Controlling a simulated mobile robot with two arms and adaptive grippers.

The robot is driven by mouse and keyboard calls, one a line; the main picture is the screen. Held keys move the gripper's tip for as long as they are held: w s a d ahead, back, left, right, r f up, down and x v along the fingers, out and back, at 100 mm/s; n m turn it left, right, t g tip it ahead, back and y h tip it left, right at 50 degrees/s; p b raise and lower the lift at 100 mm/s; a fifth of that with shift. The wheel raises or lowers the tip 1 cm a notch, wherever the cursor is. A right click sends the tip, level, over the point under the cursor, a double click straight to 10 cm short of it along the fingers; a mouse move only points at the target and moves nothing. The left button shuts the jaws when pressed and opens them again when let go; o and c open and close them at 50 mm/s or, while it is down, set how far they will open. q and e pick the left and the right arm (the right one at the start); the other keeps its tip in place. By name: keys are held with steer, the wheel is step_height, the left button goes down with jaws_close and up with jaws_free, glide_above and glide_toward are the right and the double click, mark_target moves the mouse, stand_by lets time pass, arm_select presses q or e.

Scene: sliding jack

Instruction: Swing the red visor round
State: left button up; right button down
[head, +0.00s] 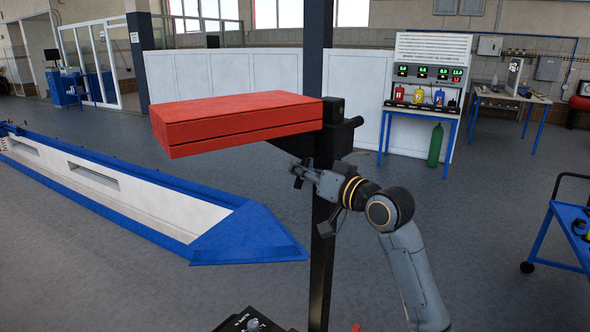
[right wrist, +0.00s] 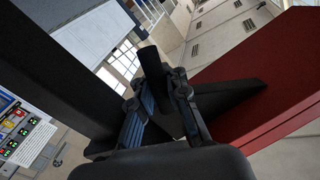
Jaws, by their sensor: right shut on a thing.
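The red visor (head: 235,120) is a flat red slab that juts left from a black post (head: 320,240), at the height of a black bracket (head: 338,120). It also shows in the right wrist view (right wrist: 275,85) at the right, beside a black arm. My right gripper (head: 303,174) is at the post, just below the visor's right end. In the right wrist view its fingers (right wrist: 165,88) are shut on a dark bar (right wrist: 152,62) that sticks up between them. My left gripper is out of view.
A long blue and white pit frame (head: 225,235) lies on the floor at the left. A black box with a knob (head: 252,321) is at the bottom. A blue trolley (head: 572,230) stands at the right, and a workbench (head: 425,112) behind. Floor around the post is mostly clear.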

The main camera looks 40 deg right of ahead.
steer(key=shift+s+d+f+n+y, duration=0.15)
steer(key=shift+s+n+y, duration=0.2)
steer(key=shift+y, duration=0.25)
steer(key=shift+s+d+n+g+y+b, duration=0.1)
steer(key=shift+s+n+g+y+b, duration=0.35)
steer(key=shift+y, duration=0.45)
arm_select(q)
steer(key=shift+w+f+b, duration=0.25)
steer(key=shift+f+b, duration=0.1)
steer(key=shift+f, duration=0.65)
arm_select(e)
steer(key=shift+s+d+g, duration=0.15)
steer(key=shift+s+g, duration=0.1)
steer(key=shift+s, duration=0.2)
steer(key=c, duration=1.3)
jaws_free()
steer(key=shift+s, duration=0.15)
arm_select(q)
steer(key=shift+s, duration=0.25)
arm_select(e)
steer(key=shift+s, duration=0.1)
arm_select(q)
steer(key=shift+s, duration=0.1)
